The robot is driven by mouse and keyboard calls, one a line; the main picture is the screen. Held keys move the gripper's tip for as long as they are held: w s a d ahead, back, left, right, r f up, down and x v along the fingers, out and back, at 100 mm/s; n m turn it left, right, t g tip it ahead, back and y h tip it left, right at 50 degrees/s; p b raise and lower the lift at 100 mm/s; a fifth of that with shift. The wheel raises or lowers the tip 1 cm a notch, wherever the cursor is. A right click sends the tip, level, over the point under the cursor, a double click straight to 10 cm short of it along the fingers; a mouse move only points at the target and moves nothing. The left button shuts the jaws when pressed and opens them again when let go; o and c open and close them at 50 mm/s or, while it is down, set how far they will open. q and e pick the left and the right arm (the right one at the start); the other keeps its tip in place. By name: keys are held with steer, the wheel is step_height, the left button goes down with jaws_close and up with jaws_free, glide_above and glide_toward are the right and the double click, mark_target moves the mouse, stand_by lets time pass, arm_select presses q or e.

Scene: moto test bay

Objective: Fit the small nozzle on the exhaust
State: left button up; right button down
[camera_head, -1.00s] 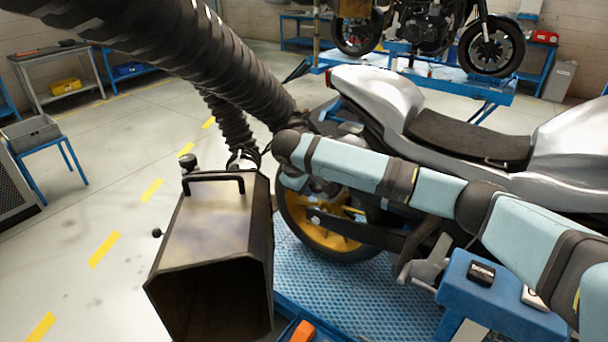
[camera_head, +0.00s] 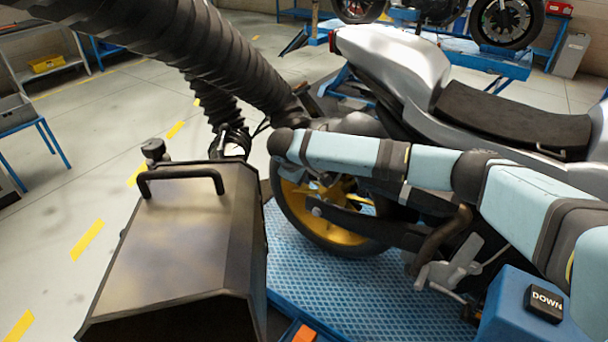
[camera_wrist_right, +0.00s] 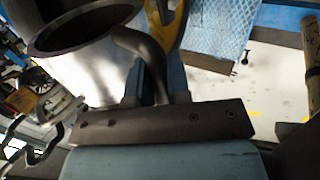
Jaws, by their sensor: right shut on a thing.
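My right gripper is shut on a dark curved handle (camera_wrist_right: 153,62), seen between its two blue fingers (camera_wrist_right: 153,88) in the right wrist view. The handle joins a round-mouthed nozzle (camera_wrist_right: 85,46) with a dark rim at the upper left there. In the head view my right arm reaches in from the right. Its far end is beside the end of a thick ribbed black hose (camera_head: 215,55); the gripper and nozzle are largely hidden there. The silver motorcycle (camera_head: 400,70) stands behind the arm. I cannot clearly make out its exhaust. My left gripper is not in view.
A large metal hood (camera_head: 175,240) with a black handle fills the front left. A thinner hose (camera_head: 215,105) runs behind it. The bike stands on a blue lift platform (camera_head: 340,285). A blue box with a DOWN button (camera_head: 543,305) is at right front. Floor is free at left.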

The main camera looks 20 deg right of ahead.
steer(key=shift+s+d, duration=0.45)
steer(key=shift+s, duration=0.15)
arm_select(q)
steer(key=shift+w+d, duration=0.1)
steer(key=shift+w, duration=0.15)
arm_select(e)
steer(key=shift+s+d, duration=0.35)
steer(key=shift+s, duration=0.3)
steer(key=shift+s+d, duration=0.35)
steer(key=shift+s, duration=0.3)
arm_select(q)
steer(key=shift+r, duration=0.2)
arm_select(e)
steer(key=shift+r, duration=0.1)
